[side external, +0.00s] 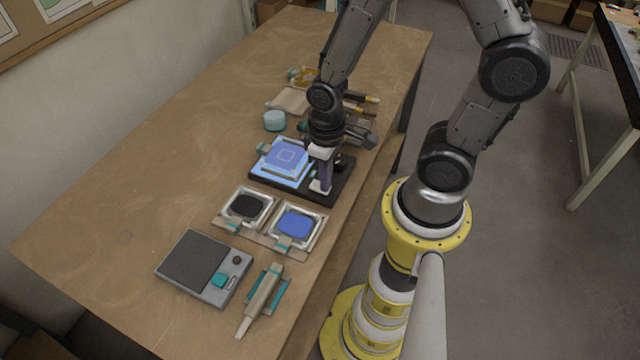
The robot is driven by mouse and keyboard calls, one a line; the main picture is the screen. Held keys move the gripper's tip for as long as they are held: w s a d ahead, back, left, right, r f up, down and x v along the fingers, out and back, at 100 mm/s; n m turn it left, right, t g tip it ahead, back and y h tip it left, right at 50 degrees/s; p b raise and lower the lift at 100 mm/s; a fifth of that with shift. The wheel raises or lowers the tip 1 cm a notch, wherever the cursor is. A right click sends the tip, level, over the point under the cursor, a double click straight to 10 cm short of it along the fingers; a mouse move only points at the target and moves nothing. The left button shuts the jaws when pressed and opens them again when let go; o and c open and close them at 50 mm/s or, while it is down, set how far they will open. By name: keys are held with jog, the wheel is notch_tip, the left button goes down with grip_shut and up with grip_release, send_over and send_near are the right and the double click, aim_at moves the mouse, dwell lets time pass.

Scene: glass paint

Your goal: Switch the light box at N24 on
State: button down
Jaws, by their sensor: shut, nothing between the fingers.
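The light box is a flat black box (265,187) on the wooden table, with a bright pale-blue square panel (285,158) on its left part. The panel looks lit, with a blue rounded-square pattern in its middle. No N24 marking is readable. My gripper (321,186) is shut and empty, pointing down at the right part of the black box beside the panel. Its fingertips are at or just above the box's surface; I cannot tell if they touch. The gripper hides that part of the box, and I cannot make out the switch.
Two square trays, with a black pad (245,205) and a blue pad (297,224), stand in front. A grey device (203,267) and a tool on a teal rest (262,298) are nearer. A teal jar (274,120) and brushes (360,97) are behind. The table's left side is clear.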

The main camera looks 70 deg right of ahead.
notch_tip(320, 180, up, 7)
dwell(0.9)
notch_tip(320, 180, up, 9)
jog(key=t, duration=0.4)
send_over(319, 186)
jog(key=s+r+t, duration=0.1)
jog(key=s+r, duration=0.5)
jog(key=r, duration=0.1)
jog(key=shift+s+t, duration=0.2)
jog(key=shift+t, duration=0.1)
